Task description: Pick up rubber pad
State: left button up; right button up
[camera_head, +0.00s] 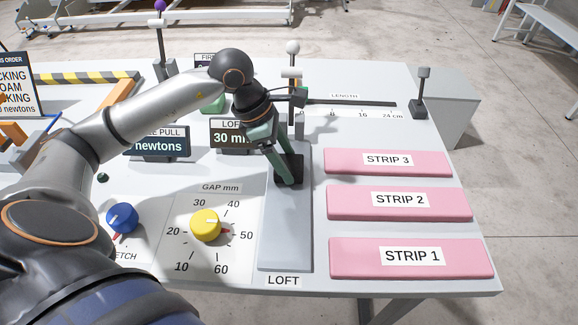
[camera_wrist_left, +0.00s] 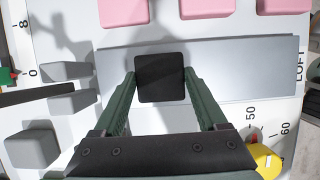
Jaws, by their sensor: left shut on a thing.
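The rubber pad (camera_head: 293,163) is a black square over the grey LOFT plate (camera_head: 285,240), towards its far end. In the left wrist view the pad (camera_wrist_left: 160,84) lies between the tips of two green fingers. My left gripper (camera_head: 287,172) reaches down from above and is shut on the pad, with a finger at each side. I cannot tell whether the pad touches the plate or is just above it. The fingers hide part of the pad in the head view. My right gripper is not in view.
Pink strips, STRIP 1 (camera_head: 463,262), STRIP 2 (camera_head: 455,203) and STRIP 3 (camera_head: 433,162), lie right of the plate. A yellow GAP knob (camera_head: 205,225) and a blue knob (camera_head: 122,218) are on the left. A white-balled post (camera_head: 292,75) stands behind my gripper.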

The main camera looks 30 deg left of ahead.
pick_arm(q)
jog(key=c, duration=0.4)
jog(key=shift+o, duration=0.2)
jog(key=shift+r, duration=0.15)
